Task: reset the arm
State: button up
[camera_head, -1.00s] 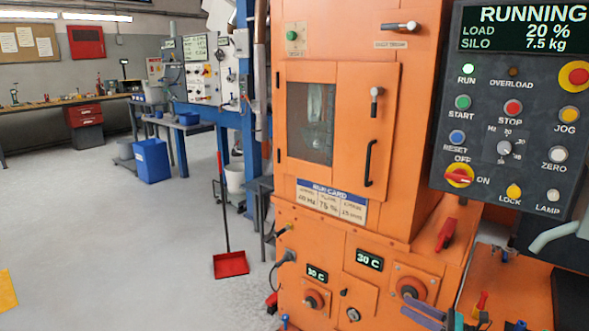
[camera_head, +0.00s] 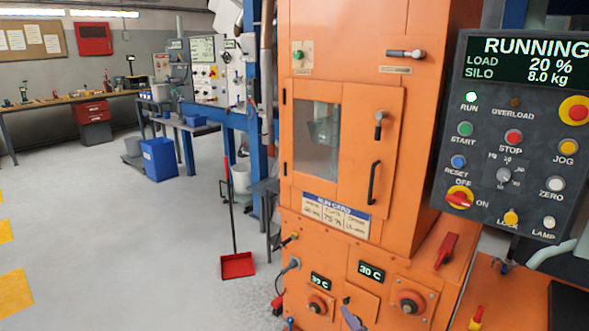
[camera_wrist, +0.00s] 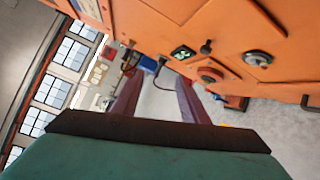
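My gripper (camera_wrist: 157,88) shows in the wrist view as two purple fingers held apart. Nothing is between them; grey floor shows in the gap. In the head view only a small purple part of my gripper (camera_head: 351,318) shows at the bottom edge, in front of the orange machine's lower front. The orange bucket elevator (camera_head: 420,120) stands upright, its windowed door (camera_head: 370,150) shut. In the wrist view its lower panel (camera_wrist: 225,25) is tilted and lies above and to the right of my fingers.
The dark control panel (camera_head: 480,215) at the right reads RUNNING, load 20 %, silo 8.0 kg. A red lever (camera_head: 446,249) juts from the machine's side. A red dustpan (camera_head: 237,264) stands on the floor left of the machine. The floor further left is clear.

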jog(key=s+f+m+g+h+p, duration=0.4)
jog(key=s+f+m+g+h, duration=0.5)
jog(key=s+f+m, duration=0.85)
jog(key=s+a+m+g+y, duration=0.2)
jog(key=s+m+g, duration=0.6)
jog(key=s, duration=2)
jog(key=g+y, duration=0.1)
jog(key=g, duration=0.3)
jog(key=shift+f+m+g, duration=0.3)
jog(key=shift+f+m, duration=0.05)
jog(key=shift+f, duration=0.05)
jog(key=shift+c, duration=0.2)
jog(key=shift+c, duration=0.9)
jog(key=shift+a, duration=0.15)
